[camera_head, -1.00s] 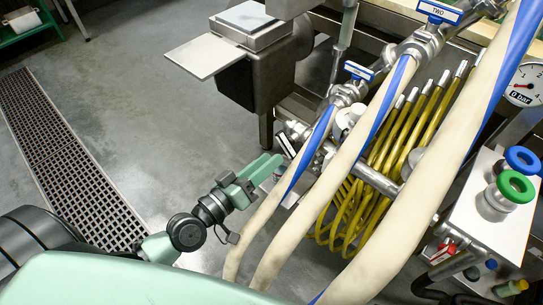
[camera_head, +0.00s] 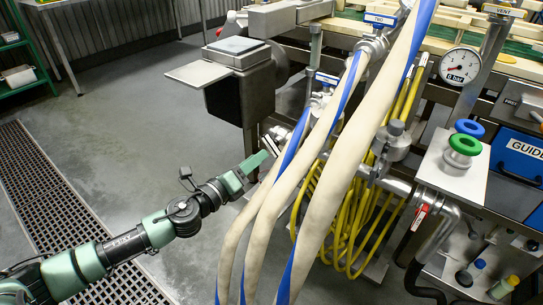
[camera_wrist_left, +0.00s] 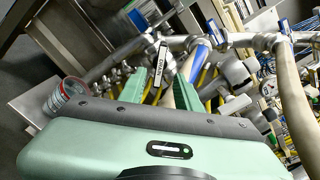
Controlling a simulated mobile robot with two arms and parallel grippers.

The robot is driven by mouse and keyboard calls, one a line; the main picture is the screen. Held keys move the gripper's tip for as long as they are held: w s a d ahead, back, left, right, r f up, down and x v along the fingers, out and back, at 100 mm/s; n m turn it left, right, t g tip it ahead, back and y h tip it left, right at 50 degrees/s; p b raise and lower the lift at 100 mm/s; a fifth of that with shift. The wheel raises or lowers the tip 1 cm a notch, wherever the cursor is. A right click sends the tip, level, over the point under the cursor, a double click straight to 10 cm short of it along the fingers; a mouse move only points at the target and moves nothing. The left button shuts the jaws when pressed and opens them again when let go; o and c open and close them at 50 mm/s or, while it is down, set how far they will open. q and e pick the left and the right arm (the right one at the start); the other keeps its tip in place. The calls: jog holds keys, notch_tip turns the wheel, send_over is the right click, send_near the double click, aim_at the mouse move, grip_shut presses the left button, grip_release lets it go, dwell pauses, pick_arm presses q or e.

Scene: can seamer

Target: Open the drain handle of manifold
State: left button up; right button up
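The drain handle (camera_wrist_left: 157,66) is a narrow lever with a white label in the left wrist view. It stands out from the steel manifold pipe (camera_wrist_left: 185,43). In the head view the drain handle (camera_head: 270,145) shows small, just beyond my left gripper (camera_head: 257,163). In the wrist view the green fingers of my left gripper (camera_wrist_left: 160,88) are apart, one on each side of the handle's line. No contact with the handle is clear. The hoses partly hide the manifold in the head view. My right gripper is not in view.
Cream and blue hoses (camera_head: 335,160) hang close to the right of my left gripper. Coiled yellow tubes (camera_head: 345,220) lie behind them. A steel machine with a flat plate (camera_head: 200,73) stands behind the gripper. The floor at left, with a drain grate (camera_head: 60,205), is clear.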

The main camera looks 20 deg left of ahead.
aim_at(269, 148)
pick_arm(q)
jog(key=x, duration=0.7)
jog(key=shift+w+d, duration=0.1)
jog(key=shift+w, duration=0.25)
grip_shut()
